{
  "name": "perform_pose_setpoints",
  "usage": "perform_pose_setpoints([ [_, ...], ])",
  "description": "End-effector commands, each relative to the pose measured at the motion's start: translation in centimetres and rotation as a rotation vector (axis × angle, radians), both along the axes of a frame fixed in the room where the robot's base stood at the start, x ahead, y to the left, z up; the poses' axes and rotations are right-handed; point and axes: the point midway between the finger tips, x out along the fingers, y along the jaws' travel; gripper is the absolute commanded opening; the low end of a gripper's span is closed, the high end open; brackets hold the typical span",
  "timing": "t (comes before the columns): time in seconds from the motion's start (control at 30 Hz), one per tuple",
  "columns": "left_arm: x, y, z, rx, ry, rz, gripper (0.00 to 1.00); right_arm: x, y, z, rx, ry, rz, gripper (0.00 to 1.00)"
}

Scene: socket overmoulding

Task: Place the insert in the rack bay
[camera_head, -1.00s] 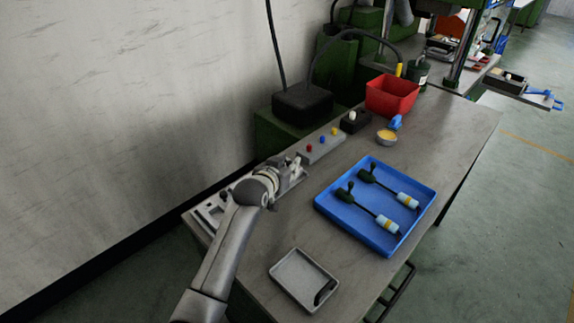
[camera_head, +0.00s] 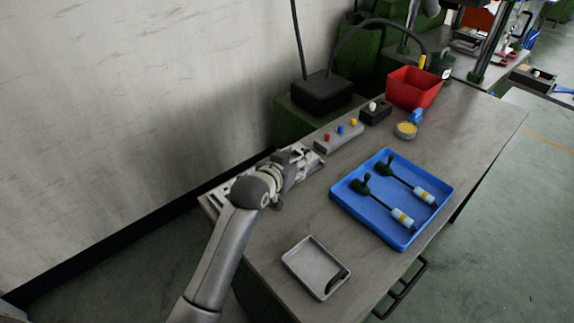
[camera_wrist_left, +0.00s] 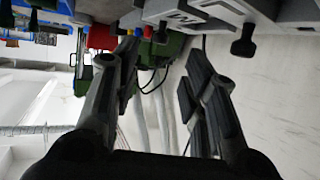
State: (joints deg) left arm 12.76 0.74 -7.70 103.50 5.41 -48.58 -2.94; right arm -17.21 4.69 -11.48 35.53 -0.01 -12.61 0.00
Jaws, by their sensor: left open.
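A grey rack (camera_head: 217,194) lies along the wall side of the bench, partly hidden by my left arm. Its light grey bodies and black knobs (camera_wrist_left: 243,40) show upside down along the top of the left wrist view. My left gripper (camera_head: 303,158) is over the rack, near its far end. My right gripper is not in view.
A blue tray (camera_head: 349,208) holds two dark-handled tools. A small grey tray (camera_head: 306,263) holds a black piece. A button box (camera_head: 338,138), a red bin (camera_head: 414,88) and a small yellow-topped pot (camera_head: 405,131) stand beyond. Bench between rack and trays is clear.

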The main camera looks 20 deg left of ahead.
Motion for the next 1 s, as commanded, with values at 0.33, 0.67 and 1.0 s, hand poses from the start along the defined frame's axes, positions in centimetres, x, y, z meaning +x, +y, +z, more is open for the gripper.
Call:
perform_pose_setpoints([
  [0.33,-3.8,0.7,1.6,0.001,0.0,0.0,0.4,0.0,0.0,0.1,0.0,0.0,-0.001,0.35],
  [0.67,-4.4,0.8,1.9,0.0,0.0,0.0,0.4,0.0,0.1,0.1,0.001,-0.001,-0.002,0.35],
  [1.0,-4.4,0.8,1.9,0.0,0.0,0.0,0.4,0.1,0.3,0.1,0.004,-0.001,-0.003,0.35],
])
